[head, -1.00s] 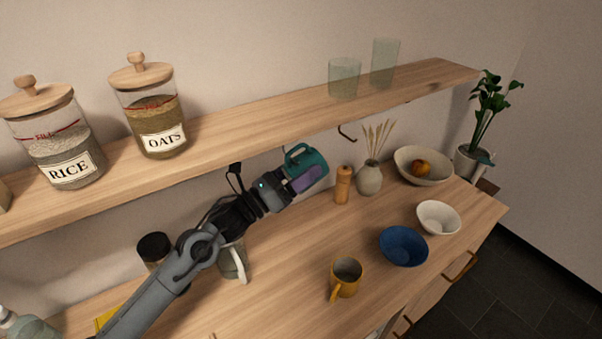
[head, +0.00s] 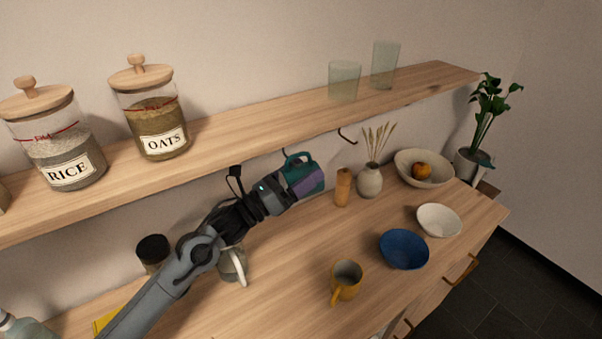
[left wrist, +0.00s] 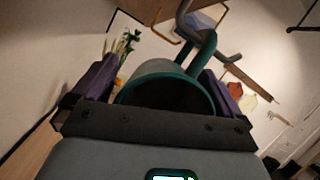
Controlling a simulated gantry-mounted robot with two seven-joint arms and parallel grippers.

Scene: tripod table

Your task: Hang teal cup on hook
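The teal cup (head: 311,166) is held up below the front edge of the wooden shelf, with its handle on the upper side. My left gripper (head: 306,182) is shut on the cup. In the left wrist view, the cup (left wrist: 165,84) sits between the purple fingers, with its handle rising toward the shelf. A dark hook (head: 347,135) hangs under the shelf, to the right of the cup and apart from it. Near the handle, the wrist view shows curved shapes; I cannot tell whether a hook is inside the handle. My right gripper is not in view.
The shelf (head: 240,120) above carries jars and glasses. On the counter are a mustard mug (head: 347,281), a blue bowl (head: 403,249), a white bowl (head: 439,219), a wooden mill (head: 342,187) and a vase (head: 369,180).

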